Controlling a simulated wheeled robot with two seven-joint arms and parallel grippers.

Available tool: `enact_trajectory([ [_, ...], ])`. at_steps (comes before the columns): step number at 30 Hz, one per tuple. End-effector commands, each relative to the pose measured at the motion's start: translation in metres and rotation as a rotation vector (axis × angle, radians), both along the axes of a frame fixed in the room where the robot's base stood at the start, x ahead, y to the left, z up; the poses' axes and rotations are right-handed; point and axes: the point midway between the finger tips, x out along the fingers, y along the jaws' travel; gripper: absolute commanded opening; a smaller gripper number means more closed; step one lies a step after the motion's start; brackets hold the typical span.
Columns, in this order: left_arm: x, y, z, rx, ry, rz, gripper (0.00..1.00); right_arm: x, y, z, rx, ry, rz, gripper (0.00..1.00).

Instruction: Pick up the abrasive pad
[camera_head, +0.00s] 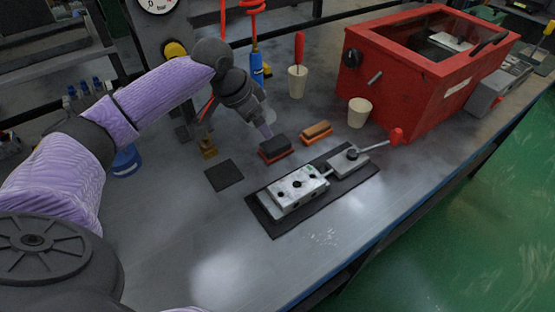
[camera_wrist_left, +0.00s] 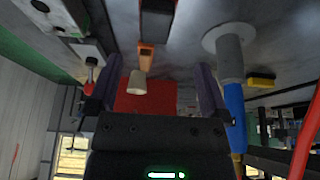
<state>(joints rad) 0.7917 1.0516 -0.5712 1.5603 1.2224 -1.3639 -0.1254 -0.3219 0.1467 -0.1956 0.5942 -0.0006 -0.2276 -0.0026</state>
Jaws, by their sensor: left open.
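A dark grey block with an orange-red base (camera_head: 275,150), which looks like the abrasive pad, lies on the grey workbench. My left gripper (camera_head: 265,132) is open and points down right at this block in the head view; I cannot tell whether it touches it. In the left wrist view a dark block (camera_wrist_left: 157,6), likely the same one, shows at the top edge, between the lines of the two spread fingers (camera_wrist_left: 158,88). Nothing is visibly held. My right gripper is not in view.
An orange-brown block (camera_head: 317,132) lies just right of the dark block. A valve block (camera_head: 298,188) sits on a black mat (camera_head: 335,194) in front. A flat dark square (camera_head: 224,175) lies to the left. Beige cups (camera_head: 359,112) and a red cabinet (camera_head: 415,95) stand behind and right.

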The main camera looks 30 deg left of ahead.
Motion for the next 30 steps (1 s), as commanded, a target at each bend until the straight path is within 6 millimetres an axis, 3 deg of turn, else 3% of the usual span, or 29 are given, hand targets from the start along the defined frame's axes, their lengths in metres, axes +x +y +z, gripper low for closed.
enact_trajectory([
  [15, 0.036, -0.020, -0.085, 0.000, 0.002, 0.001, 1.00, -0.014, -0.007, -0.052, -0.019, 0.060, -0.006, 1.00],
  [21, 0.038, -0.020, -0.082, 0.002, -0.002, 0.000, 1.00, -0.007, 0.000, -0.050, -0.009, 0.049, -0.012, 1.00],
  [23, 0.038, -0.020, -0.082, 0.002, -0.002, 0.000, 0.89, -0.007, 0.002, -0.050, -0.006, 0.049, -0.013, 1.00],
  [30, 0.038, -0.020, -0.082, 0.001, -0.001, -0.001, 0.39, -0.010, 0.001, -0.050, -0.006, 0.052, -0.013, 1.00],
])
